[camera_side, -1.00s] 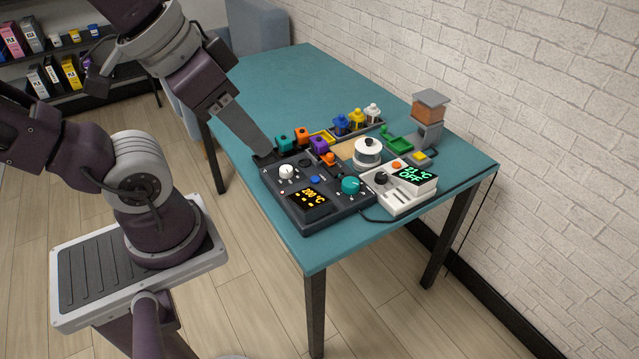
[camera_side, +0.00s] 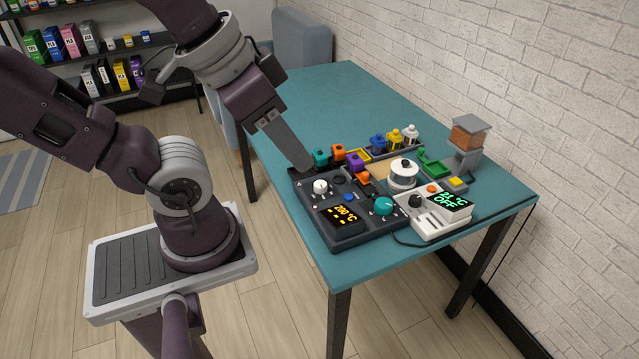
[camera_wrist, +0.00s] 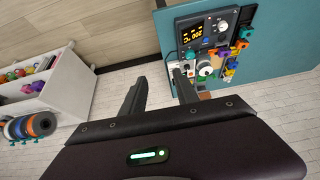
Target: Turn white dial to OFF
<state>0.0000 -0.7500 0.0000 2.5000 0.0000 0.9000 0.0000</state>
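The white dial (camera_side: 320,187) is on the upper left of the dark control panel (camera_side: 350,236). It also shows near the top of the wrist view (camera_wrist: 222,26). The panel's amber display (camera_side: 344,216) reads 200 °C. A teal dial (camera_side: 384,206) sits on the same panel, to the right. In the side view, my gripper (camera_side: 306,171) appears just above and left of the white dial; its height over the table is unclear. In the wrist view its two fingers (camera_wrist: 158,78) are apart with nothing between them. Any marks around the white dial are too small to read.
A white unit (camera_side: 432,222) with a green display reading OFF stands right of the panel. Coloured blocks, a white round pot (camera_side: 403,176) and small bottles crowd behind it. A grey-orange device (camera_side: 468,140) stands near the brick wall. The table's far left (camera_side: 335,95) is clear.

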